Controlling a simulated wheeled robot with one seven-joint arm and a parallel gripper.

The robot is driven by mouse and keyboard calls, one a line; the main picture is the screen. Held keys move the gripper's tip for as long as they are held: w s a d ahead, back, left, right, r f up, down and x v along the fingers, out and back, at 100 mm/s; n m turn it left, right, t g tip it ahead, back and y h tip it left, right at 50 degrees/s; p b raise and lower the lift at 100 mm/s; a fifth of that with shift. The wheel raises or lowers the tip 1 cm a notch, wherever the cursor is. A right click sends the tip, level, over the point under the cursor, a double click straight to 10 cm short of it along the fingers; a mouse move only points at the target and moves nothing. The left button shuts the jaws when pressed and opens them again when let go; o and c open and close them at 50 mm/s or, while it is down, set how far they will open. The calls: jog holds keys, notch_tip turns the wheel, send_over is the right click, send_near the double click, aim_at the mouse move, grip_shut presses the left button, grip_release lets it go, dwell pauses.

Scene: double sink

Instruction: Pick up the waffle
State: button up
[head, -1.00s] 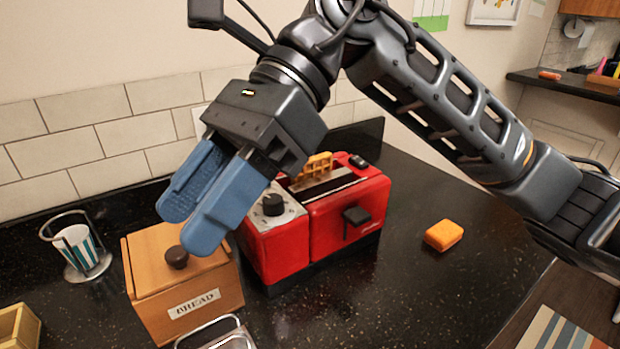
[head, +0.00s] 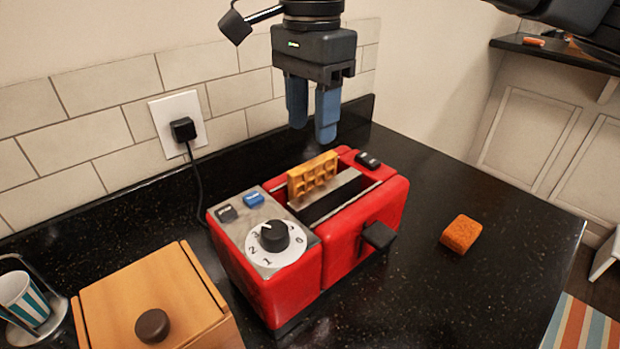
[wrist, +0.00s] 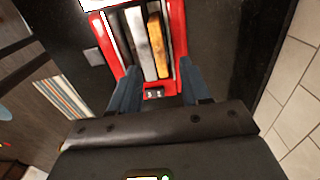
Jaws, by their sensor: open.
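The waffle (head: 313,175) is golden brown with a grid surface. It stands upright in the slot of the red toaster (head: 262,288) nearer the wall, its upper part above the toaster's top. It also shows in the wrist view (wrist: 158,45) as a tan strip in the right-hand slot. My gripper (head: 311,135) has blue fingers pointing down; it is open and empty, above the toaster's far end and clear of the waffle. In the wrist view, the fingers (wrist: 158,88) lie on either side of the toaster's end, with the waffle beyond them. The waffle's lower part is hidden in the slot.
An orange-brown sponge-like block (head: 461,233) lies on the dark counter right of the toaster. A wooden box (head: 158,290) and a striped cup (head: 25,299) stand at the left. A black plug (head: 183,129) sits in the wall outlet. The counter to the right is mostly clear.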

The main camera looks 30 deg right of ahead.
aim_at(313, 161)
jog(key=shift+d+f+p, duration=0.15)
jog(key=shift+f+p, duration=0.65)
jog(key=shift+f, duration=1.9)
grip_shut()
